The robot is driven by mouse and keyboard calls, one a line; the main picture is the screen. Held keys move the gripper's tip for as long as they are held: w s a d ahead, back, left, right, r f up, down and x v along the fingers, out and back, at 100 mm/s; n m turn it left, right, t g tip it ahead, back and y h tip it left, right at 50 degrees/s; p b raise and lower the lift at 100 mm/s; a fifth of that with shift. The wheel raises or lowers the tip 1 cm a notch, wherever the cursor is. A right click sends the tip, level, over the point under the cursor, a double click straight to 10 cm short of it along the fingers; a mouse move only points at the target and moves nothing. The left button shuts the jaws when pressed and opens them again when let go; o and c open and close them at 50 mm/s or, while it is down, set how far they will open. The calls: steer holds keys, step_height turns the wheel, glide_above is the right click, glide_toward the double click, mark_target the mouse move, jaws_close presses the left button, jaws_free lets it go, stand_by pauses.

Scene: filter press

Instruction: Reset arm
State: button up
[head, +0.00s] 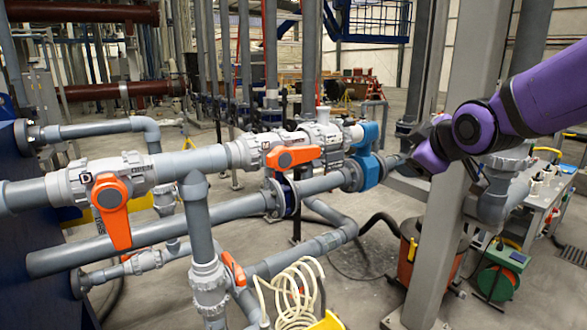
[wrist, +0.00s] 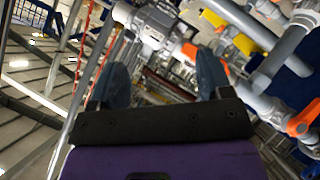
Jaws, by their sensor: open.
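My purple arm reaches in from the right in the head view. My gripper (head: 396,160) is at its left end, close to the right of a blue pipe fitting (head: 370,165); whether they touch is unclear. In the wrist view my gripper (wrist: 163,82) has its two dark fingers spread apart, with nothing held between them. Grey pipes with orange valve handles lie to the left of the gripper. One orange handle (head: 112,212) points down. Another orange handle (head: 293,156) lies along its pipe.
A grey steel post (head: 450,200) stands just behind my gripper. A lower orange handle (head: 234,271) and a coiled cream hose (head: 292,292) are near the front. An orange-red bin (head: 415,262) and a green reel (head: 497,280) stand on the floor at right.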

steer(key=s+d+m+g, duration=0.2)
steer(key=s+m, duration=0.1)
steer(key=s, duration=0.5)
steer(key=s+d+f+m+g+h, duration=0.1)
steer(key=s+m, duration=0.3)
steer(key=s, duration=0.5)
steer(key=s+d+f+m+g+h, duration=0.1)
steer(key=s+d+m+g, duration=0.2)
steer(key=s, duration=0.5)
steer(key=shift+s+d+m, duration=0.25)
steer(key=shift+s+m, duration=0.15)
steer(key=shift+m, duration=0.3)
